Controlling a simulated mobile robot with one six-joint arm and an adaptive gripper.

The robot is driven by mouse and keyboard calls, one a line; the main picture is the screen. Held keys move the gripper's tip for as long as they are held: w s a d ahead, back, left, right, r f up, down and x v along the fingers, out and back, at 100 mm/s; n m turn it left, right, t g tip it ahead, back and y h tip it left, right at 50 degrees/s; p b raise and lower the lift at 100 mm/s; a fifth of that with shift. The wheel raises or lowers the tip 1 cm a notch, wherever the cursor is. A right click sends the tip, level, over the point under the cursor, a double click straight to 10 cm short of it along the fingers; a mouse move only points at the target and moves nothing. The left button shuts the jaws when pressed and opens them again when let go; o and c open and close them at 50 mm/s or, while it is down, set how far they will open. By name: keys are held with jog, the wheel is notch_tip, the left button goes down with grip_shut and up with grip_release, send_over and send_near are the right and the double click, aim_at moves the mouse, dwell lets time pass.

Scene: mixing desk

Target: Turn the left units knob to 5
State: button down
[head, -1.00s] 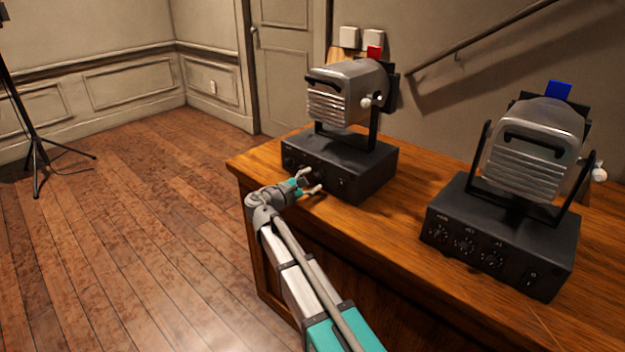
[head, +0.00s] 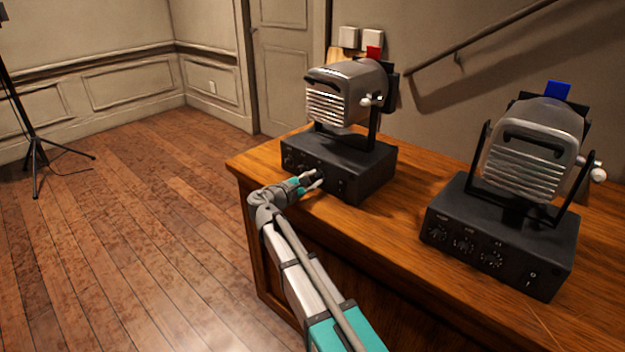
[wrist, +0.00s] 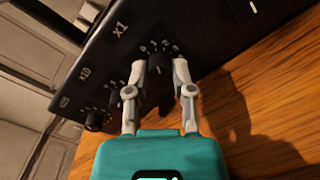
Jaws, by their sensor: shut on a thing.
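The left control box (head: 365,168) is black and sits on the wooden desk under a grey lamp with a red tab. Its units knob (wrist: 158,82), below the "x1" mark, is black and lies between my two fingers in the wrist view. My gripper (wrist: 159,66) is shut on this knob, one finger on each side. In the head view my gripper (head: 311,184) is at the front face of the left box. The fingers partly hide the knob and its dial, and I cannot read its setting.
The "x10" knob (wrist: 115,98) and another knob (wrist: 94,121) are left of my fingers. A rocker switch (head: 341,185) is to the right. A second box (head: 485,225) with a blue-tabbed lamp stands further right. Bare desk lies between the boxes.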

jog(key=shift+m, duration=0.5)
jog(key=m, duration=0.4)
jog(key=shift+p, duration=0.3)
jog(key=m, duration=0.6)
jog(key=shift+m+y, duration=0.3)
jog(key=m, duration=0.5)
jog(key=shift+s+d+m+y+p, duration=0.1)
jog(key=shift+m+y+p, duration=0.2)
jog(key=shift+m, duration=0.1)
jog(key=m, duration=0.5)
jog(key=shift+m, duration=0.3)
jog(key=shift+c, duration=2.4)
grip_release()
